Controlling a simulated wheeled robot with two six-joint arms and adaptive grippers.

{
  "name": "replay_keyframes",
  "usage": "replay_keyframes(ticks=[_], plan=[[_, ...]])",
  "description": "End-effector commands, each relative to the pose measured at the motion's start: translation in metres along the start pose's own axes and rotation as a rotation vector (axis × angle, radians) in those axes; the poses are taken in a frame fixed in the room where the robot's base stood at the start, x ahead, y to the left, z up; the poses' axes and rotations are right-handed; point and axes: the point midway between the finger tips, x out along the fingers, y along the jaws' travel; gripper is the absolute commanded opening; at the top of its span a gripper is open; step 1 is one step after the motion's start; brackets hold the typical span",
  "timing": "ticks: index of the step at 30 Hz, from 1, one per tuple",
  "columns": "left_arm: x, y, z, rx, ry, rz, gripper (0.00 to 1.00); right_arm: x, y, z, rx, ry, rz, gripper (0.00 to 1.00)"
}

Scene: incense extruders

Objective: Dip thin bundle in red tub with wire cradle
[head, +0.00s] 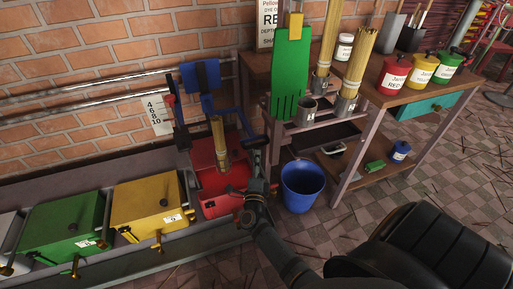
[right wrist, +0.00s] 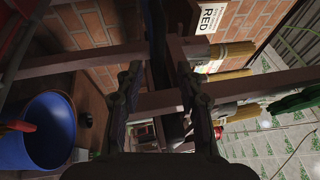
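The red tub (head: 228,178) stands open in the row against the wall, with red liquid inside. A thin straw-coloured bundle (head: 218,132) stands nearly upright over the tub, its lower end at the tub. A blue frame (head: 237,108) with a blue block (head: 206,74) and dark uprights rises around it. It may be the wire cradle; how it holds the bundle is unclear. My right gripper (head: 257,165) is just right of the tub, apart from the bundle. In the right wrist view its fingers (right wrist: 160,72) are spread with nothing held between them. My left gripper is not seen.
A blue bucket (head: 302,187) stands on the floor close right of my right gripper. A wooden table (head: 255,68) holds thicker bundles (head: 359,60) in metal cups, a green paddle (head: 291,75) and coloured jars. Yellow (head: 150,203) and green (head: 65,224) boxes stand left of the tub.

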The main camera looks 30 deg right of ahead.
Motion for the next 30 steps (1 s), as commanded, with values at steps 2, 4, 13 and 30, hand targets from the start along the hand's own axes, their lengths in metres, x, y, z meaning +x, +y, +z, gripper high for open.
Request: replay_keyframes(ticks=[2, 4, 13, 30], plan=[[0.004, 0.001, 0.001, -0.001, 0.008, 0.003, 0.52, 0.019, 0.0, 0.0, -0.002, -0.002, -0.004, 0.37], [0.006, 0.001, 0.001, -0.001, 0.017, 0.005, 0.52, 0.034, 0.001, 0.0, -0.001, -0.002, -0.003, 0.37], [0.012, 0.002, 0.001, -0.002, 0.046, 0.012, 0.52, 0.07, 0.001, 0.0, -0.003, -0.002, 0.001, 0.37], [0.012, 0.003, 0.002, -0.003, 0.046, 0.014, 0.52, 0.071, 0.001, 0.0, -0.003, -0.002, 0.002, 0.0]])
